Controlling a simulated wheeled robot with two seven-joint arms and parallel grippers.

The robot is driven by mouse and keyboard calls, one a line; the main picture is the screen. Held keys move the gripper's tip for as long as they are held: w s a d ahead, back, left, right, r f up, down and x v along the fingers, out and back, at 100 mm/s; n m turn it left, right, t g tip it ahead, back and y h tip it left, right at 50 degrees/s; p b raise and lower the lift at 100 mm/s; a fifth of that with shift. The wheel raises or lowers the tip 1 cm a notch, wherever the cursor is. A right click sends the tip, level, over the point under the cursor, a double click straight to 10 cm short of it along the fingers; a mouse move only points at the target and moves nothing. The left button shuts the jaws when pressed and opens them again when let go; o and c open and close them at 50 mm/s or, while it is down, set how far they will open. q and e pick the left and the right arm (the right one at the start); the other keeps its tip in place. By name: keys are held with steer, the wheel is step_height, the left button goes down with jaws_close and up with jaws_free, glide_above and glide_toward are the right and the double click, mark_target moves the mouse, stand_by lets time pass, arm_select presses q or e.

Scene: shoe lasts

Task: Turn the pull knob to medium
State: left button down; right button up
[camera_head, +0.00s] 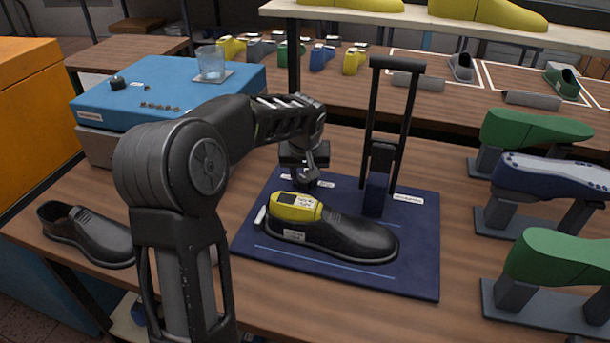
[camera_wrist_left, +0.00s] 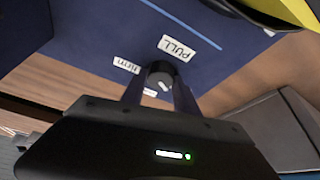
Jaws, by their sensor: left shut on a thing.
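The pull knob (camera_wrist_left: 159,72) is a small dark round knob with a pale mark on its face, seen in the left wrist view. My left gripper (camera_wrist_left: 158,88) is shut on it, one finger on each side. In the head view my left gripper (camera_head: 306,178) reaches down at the back left of the blue board (camera_head: 340,275), and the knob is hard to make out there. A white "PULL" label (camera_wrist_left: 177,48) lies beside the knob, and a smaller label (camera_wrist_left: 127,65) is close by; its text is hard to read. My right gripper is not in view.
A black shoe (camera_head: 345,238) with a yellow last (camera_head: 296,206) in it lies on the board, in front of the gripper. A tall black handle frame (camera_head: 375,125) stands to the right. Green and blue lasts on stands fill the right side. Another shoe (camera_head: 85,235) is at left.

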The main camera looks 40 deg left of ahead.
arm_select(q)
steer(key=m, duration=0.2)
steer(key=m+h, duration=0.1)
steer(key=m, duration=0.1)
steer(key=m+t+h, duration=0.1)
steer(key=m, duration=0.1)
steer(key=shift+a+m, duration=0.25)
steer(key=shift+m, duration=0.05)
steer(key=m+h, duration=0.2)
steer(key=m, duration=0.2)
steer(key=shift+m, duration=0.4)
steer(key=c, duration=0.9)
jaws_free()
steer(key=shift+g, duration=0.3)
steer(key=shift+b+v, duration=0.35)
steer(key=shift+v, duration=3.55)
steer(key=shift+a, duration=0.15)
